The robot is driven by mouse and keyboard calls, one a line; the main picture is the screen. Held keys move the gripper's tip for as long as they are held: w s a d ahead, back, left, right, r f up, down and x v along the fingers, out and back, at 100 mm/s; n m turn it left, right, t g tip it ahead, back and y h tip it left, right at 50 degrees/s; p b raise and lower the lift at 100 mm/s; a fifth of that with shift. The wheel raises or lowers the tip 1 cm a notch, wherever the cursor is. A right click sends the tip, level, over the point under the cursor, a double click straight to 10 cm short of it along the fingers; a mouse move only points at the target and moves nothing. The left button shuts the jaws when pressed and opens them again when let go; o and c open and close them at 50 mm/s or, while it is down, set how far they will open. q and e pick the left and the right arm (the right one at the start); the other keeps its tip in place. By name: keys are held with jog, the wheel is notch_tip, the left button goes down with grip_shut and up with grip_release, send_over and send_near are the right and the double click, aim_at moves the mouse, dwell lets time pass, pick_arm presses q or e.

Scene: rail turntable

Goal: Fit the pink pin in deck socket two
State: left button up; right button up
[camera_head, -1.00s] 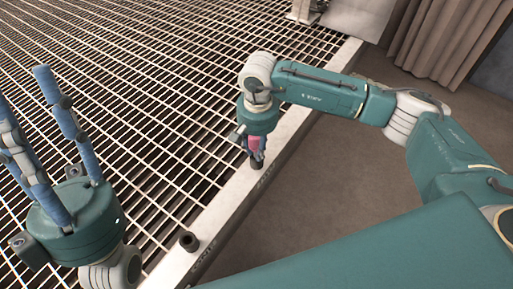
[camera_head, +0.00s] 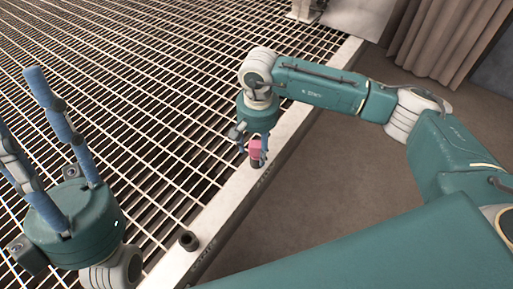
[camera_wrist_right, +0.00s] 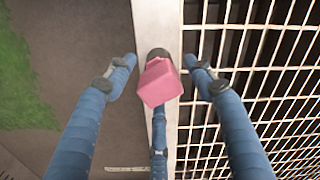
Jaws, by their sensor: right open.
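The pink pin (camera_head: 255,148) stands at the far dark socket (camera_head: 255,163) on the pale edge beam. In the right wrist view the pin's pink block (camera_wrist_right: 160,83) hides most of this socket (camera_wrist_right: 158,53). My right gripper (camera_head: 252,151) is above the beam, its blue fingers open around the pin. The wrist view shows a gap on each side between the fingertips (camera_wrist_right: 159,64) and the block. A second, empty-looking dark socket (camera_head: 189,240) is nearer on the beam. I cannot read which socket is two. My left gripper (camera_head: 18,102) is open and empty, fingers pointing up.
The pale beam (camera_head: 225,205) runs along the edge of an open metal grating (camera_head: 150,85). Brown floor (camera_head: 315,190) lies beyond the beam, clear under my right arm. A curtain (camera_head: 440,40) hangs at the upper right.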

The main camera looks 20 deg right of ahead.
notch_tip(320, 180, up, 11)
jog(key=shift+s+d, duration=0.1)
dwell(0.4)
